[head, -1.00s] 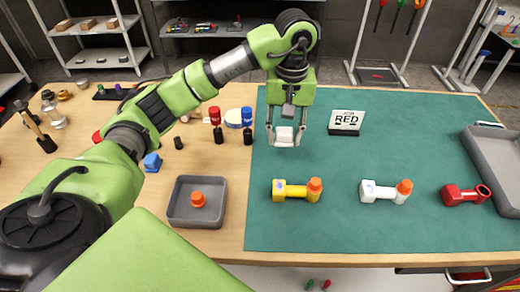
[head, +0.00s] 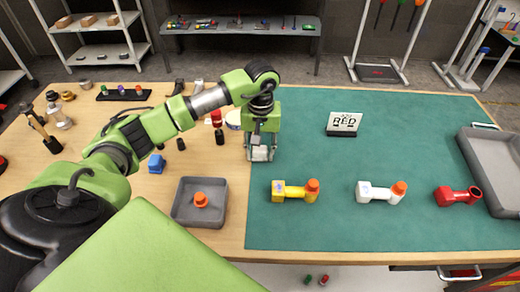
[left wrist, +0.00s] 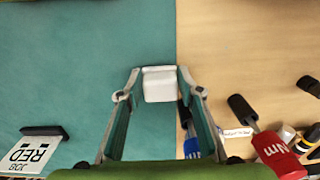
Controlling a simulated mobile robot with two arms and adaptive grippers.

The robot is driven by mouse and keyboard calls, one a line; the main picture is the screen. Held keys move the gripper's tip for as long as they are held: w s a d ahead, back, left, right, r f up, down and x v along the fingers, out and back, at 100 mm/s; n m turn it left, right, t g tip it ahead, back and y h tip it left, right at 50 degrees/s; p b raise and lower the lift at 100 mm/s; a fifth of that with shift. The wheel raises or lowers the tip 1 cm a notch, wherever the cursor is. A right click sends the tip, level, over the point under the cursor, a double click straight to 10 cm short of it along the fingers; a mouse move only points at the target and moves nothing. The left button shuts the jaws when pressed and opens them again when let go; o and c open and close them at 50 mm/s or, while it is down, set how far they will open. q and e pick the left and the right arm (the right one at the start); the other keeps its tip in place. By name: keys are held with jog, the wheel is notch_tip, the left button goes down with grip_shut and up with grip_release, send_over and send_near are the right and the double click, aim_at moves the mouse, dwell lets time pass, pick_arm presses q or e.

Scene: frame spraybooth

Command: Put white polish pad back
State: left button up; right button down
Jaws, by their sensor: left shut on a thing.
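My left gripper (head: 261,154) is shut on the white polish pad (left wrist: 159,86), a small white block. In the left wrist view the pad sits between the two fingertips. In the head view the gripper points down over the left edge of the green mat (head: 400,232), near the border with the bare wood. The height of the pad above the surface is hard to tell. My right gripper is not in view.
A red-topped tool (head: 216,118) and a blue-topped tool (left wrist: 191,148) are close by. A grey tray (head: 181,212) holds an orange cap (head: 201,199). Yellow (head: 294,190), white (head: 381,191) and red (head: 458,196) parts line the mat. A RED sign (head: 343,123) stands behind.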

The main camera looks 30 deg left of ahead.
aim_at(260, 151)
pick_arm(q)
jog(key=shift+f, duration=0.15)
jog(key=o, duration=1.1)
jog(key=shift+c, duration=0.2)
jog(key=shift+r, duration=0.5)
notch_tip(260, 151, up, 11)
jog(key=b, duration=0.2)
jog(key=shift+r+b, duration=0.2)
jog(key=shift+b, duration=0.1)
